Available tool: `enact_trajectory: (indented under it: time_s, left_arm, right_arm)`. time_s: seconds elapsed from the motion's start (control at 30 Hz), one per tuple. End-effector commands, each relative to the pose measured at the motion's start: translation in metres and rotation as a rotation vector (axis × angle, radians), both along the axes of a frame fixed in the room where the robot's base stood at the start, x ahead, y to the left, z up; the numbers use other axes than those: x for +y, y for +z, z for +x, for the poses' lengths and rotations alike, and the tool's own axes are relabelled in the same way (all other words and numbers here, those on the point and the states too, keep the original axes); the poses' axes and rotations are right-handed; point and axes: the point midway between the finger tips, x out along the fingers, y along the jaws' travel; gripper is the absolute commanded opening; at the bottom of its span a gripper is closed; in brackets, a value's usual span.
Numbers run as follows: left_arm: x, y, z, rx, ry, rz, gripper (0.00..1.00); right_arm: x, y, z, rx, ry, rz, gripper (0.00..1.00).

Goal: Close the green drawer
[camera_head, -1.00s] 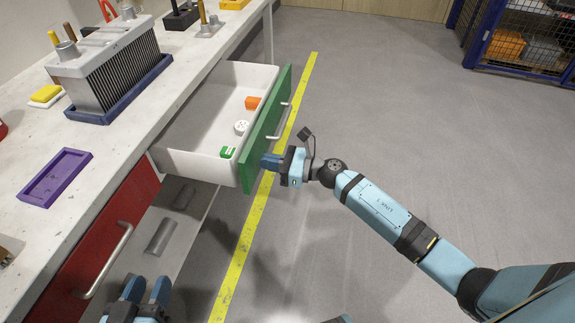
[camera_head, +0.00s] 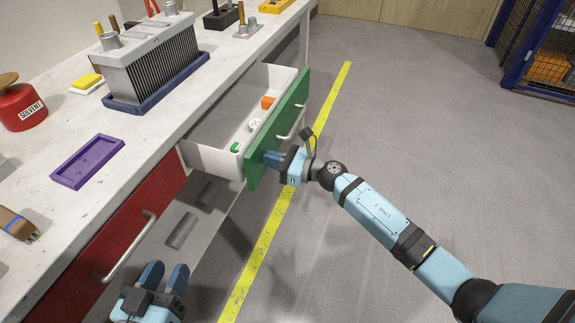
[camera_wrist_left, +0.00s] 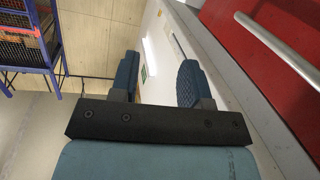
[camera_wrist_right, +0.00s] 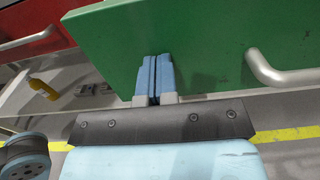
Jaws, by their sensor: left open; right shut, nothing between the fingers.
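The green drawer (camera_head: 280,128) stands partly pulled out of the workbench. Its white tray holds an orange block (camera_head: 268,102), a white round part (camera_head: 254,124) and a small green item (camera_head: 235,147). My right gripper (camera_head: 268,157) is shut and empty, its fingertips at the outer face of the green front, beside the metal handle. In the right wrist view the shut fingertips (camera_wrist_right: 154,62) meet or nearly meet the green panel (camera_wrist_right: 205,40), left of the handle (camera_wrist_right: 275,72). My left gripper (camera_head: 166,278) is open and empty, low in front of the red drawer.
The red drawer (camera_head: 115,230) beside it is shut. On the bench stand a finned grey block (camera_head: 155,65) in a blue tray, a purple tray (camera_head: 88,161) and a red solvent can (camera_head: 22,107). The floor right of the yellow line (camera_head: 265,235) is clear.

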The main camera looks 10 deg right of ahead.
Motion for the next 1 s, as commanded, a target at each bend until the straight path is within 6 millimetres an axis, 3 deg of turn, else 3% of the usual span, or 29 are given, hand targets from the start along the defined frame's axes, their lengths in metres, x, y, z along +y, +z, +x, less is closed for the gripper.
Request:
enact_trajectory:
  time_s: [0.1,0.37,0.7,1.0]
  left_arm:
    - [-0.009,0.023,0.004,-0.101,-0.026,-0.047,0.43]
    - [-0.021,0.058,-0.002,-0.269,-0.066,-0.163,0.43]
    - [-0.024,0.014,0.003,-0.133,-0.098,-0.109,0.43]
    - [-0.025,0.0,0.003,-0.082,-0.112,-0.086,0.43]
  right_arm:
    - [0.029,-0.002,0.019,-0.003,0.002,0.002,0.0]
    - [0.087,-0.003,0.058,-0.003,0.002,0.001,0.0]
    - [0.141,-0.003,0.095,-0.001,0.001,0.0,0.0]
    - [0.159,-0.001,0.107,0.0,0.0,0.0,0.0]
